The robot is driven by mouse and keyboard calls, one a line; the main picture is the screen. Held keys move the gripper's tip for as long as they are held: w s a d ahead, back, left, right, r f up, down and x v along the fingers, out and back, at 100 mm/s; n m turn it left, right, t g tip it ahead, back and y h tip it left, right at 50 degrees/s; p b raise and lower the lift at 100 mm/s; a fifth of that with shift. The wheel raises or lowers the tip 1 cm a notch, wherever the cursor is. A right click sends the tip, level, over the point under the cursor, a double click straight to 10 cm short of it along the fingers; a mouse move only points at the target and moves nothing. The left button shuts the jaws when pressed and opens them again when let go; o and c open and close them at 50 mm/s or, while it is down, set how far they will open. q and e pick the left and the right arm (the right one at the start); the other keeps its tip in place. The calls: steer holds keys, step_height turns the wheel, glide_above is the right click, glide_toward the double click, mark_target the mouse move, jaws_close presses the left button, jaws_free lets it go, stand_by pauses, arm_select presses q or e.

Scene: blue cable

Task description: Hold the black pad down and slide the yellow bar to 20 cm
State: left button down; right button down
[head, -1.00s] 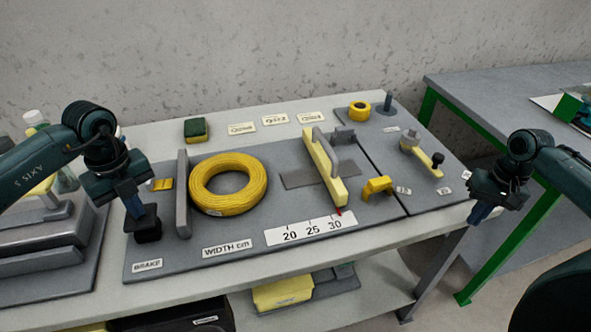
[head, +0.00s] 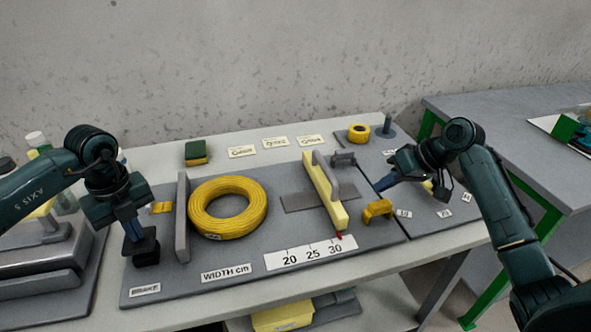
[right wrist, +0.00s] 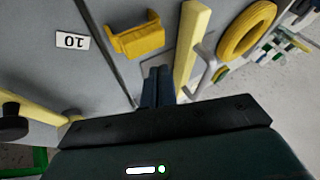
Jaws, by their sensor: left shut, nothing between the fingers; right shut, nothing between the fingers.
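The black pad (head: 146,250) is at the board's front left, by the BRAKE label. My left gripper (head: 134,232) is shut, with its tips down at the pad's top; how hard they press cannot be told.
A yellow cable coil (head: 228,228) lies left of the bar, beside an upright grey plate (head: 182,220). A yellow bracket (head: 377,209) stands close in front of my right gripper. A yellow tape roll (head: 358,133) and a grey post (head: 387,126) are behind.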

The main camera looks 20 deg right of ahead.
arm_select(q)
steer(key=shift+s+f, duration=0.1)
steer(key=shift+f, duration=0.05)
arm_select(e)
steer(key=x, duration=0.6)
steer(key=a, duration=0.3)
steer(key=shift+a+r, duration=0.1)
steer(key=shift+a, duration=0.35)
steer(key=shift+a, duration=0.1)
steer(key=a, duration=1.2)
steer(key=shift+d, duration=0.1)
